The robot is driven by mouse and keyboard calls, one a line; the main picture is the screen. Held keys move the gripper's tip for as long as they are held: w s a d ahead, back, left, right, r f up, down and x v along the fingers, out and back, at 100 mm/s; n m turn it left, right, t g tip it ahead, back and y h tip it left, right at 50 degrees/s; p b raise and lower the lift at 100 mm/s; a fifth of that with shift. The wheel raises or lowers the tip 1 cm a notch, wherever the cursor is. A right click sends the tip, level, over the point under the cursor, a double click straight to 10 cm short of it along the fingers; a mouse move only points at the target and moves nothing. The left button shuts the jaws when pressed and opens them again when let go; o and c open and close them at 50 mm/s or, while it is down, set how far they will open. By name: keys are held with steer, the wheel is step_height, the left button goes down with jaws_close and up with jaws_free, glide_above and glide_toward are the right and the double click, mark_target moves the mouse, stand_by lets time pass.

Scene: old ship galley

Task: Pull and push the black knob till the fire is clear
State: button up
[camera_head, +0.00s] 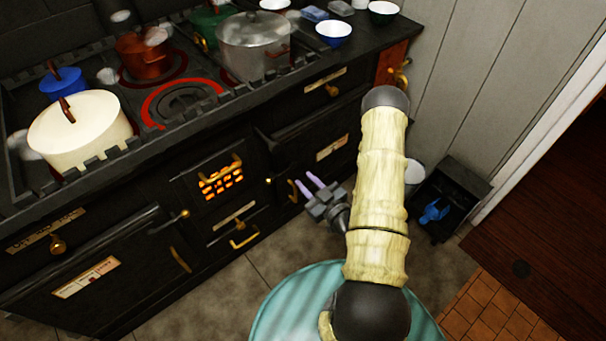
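A black range stands along the left and back. Its small firebox (221,181) has an orange glow behind dark bars, with a brass handle on its front. Below it is a drawer with a brass handle (243,236). I cannot clearly make out a black knob; the knobs I can distinguish look brass, such as one at the lower left (58,246) and one at the upper right (331,90). My gripper (303,179) has two lavender fingers spread apart, with nothing between them. It is right of the firebox, in front of the range, beside a brass door handle.
On the range top are a cream pot (80,135), a blue pot (63,84), a copper pot (143,60), a large metal pot (254,50) and a red-ringed burner (183,101). A black box (459,193) stands at right. Some floor (275,252) is clear before the range.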

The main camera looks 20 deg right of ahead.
steer(key=shift+w+a+r+n+g, duration=0.1)
steer(key=shift+w+a+n+g, duration=0.15)
steer(key=shift+w+n+g, duration=0.1)
steer(key=c, duration=0.3)
steer(key=w+g, duration=0.1)
steer(key=w+a+n+g, duration=0.1)
steer(key=g, duration=0.1)
steer(key=shift+w+a+r, duration=0.15)
steer(key=shift+w+r, duration=0.05)
steer(key=shift+w, duration=0.15)
jaws_close()
steer(key=s+a+r+m+g+h, duration=0.2)
steer(key=s+r+m+g, duration=0.1)
steer(key=s+r+g, duration=0.2)
steer(key=s+a+r+m+g+h, duration=0.3)
steer(key=s+r+g, duration=0.3)
steer(key=s+r, duration=0.2)
step_height(320, 180, up, 3)
steer(key=shift+s+f+m, duration=0.1)
steer(key=shift+s+m, duration=0.25)
